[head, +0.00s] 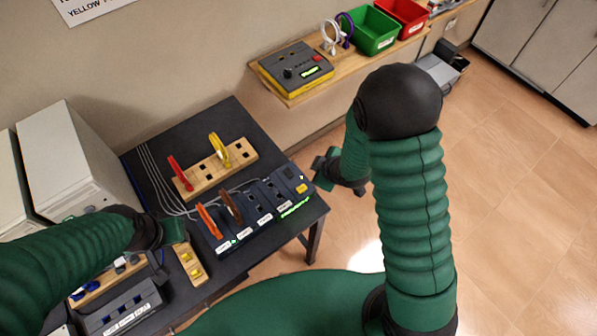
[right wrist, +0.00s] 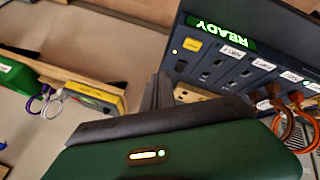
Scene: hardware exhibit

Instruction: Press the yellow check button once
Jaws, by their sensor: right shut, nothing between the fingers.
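The yellow check button (head: 302,188) sits at the right end of the dark blue panel (head: 262,212) on the black table. In the right wrist view the yellow button (right wrist: 193,45) is on the panel face, below a green display (right wrist: 221,35) reading READY. My right gripper (head: 320,172) is just right of that panel end, apart from the button as far as I can tell. In the right wrist view the right gripper (right wrist: 160,92) is shut and empty, below the button. My left gripper (head: 178,232) is over the table's left part, near a wooden block; its fingers are unclear.
Orange and brown cables (head: 208,222) plug into the panel. A wooden rack (head: 216,168) holds red and yellow loops behind it. A wooden block (head: 190,264) with yellow pieces lies at front left. A wall shelf (head: 292,92) carries a yellow-grey device (head: 296,68) and green and red bins.

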